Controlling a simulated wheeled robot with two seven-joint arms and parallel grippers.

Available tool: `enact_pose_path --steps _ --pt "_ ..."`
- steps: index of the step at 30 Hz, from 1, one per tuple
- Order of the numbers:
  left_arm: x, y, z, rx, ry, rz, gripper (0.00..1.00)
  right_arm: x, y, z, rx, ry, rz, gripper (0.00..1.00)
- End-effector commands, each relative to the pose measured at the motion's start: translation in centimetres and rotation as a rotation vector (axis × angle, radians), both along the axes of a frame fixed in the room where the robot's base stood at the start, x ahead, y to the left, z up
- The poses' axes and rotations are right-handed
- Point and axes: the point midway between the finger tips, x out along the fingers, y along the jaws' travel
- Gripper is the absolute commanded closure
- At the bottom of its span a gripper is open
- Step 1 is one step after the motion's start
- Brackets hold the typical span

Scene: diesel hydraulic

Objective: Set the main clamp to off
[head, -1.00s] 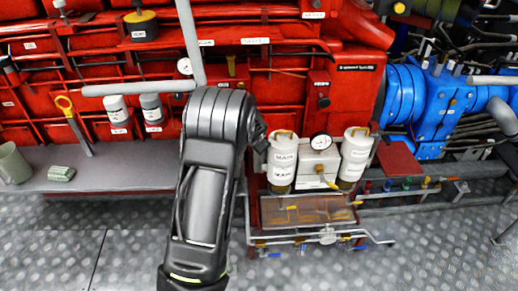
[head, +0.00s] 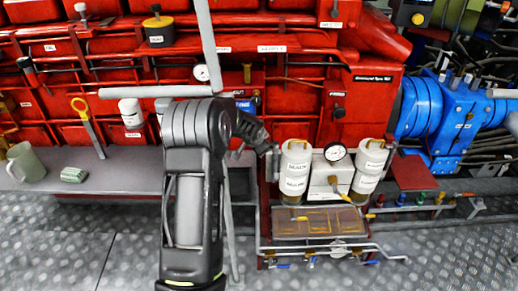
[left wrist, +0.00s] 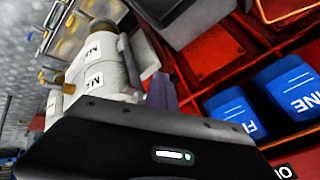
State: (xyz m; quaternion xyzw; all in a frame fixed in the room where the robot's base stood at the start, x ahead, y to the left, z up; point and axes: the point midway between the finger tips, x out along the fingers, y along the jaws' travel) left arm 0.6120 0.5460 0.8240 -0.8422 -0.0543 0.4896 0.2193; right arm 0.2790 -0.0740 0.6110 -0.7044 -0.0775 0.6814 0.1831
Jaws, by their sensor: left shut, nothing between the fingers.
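I cannot single out the main clamp for certain. Two white canisters, the left canister (head: 295,168) and the right canister (head: 369,166), stand beside a white block with a round gauge (head: 335,152). A yellow handle (head: 338,187) sits on the block's front. The canister labels seem to read MAIN; they also show tilted in the left wrist view (left wrist: 92,75). My left gripper (head: 272,160) is shut and empty, just left of the left canister; whether it touches is unclear. My forearm hides what lies behind it. My right gripper is not in view.
A red engine wall (head: 300,65) with pipes runs behind. Blue canisters (left wrist: 277,90) labelled FINE show in the left wrist view. A shallow tray (head: 318,222) and pipes lie below the canisters. A grey bench (head: 125,165) holds a mug (head: 24,162). The metal floor is clear.

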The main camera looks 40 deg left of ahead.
Motion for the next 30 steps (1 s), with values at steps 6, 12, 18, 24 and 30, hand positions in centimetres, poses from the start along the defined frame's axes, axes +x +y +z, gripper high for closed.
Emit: enact_pose_path --steps 6,12,18,24,30 --pt "0.1 0.7 0.3 0.008 -0.008 0.005 1.00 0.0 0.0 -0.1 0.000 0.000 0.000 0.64" --pt "0.1 0.8 0.5 0.010 -0.011 0.006 1.00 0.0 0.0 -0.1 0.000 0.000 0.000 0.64" --pt "0.1 0.8 0.7 0.012 -0.013 0.006 1.00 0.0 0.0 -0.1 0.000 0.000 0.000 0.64" --pt "-1.0 -0.1 2.3 0.010 -0.012 0.004 1.00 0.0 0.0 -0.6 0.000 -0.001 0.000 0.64" --pt "-2.8 -1.5 4.8 0.006 -0.009 0.000 1.00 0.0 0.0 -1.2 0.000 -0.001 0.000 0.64"
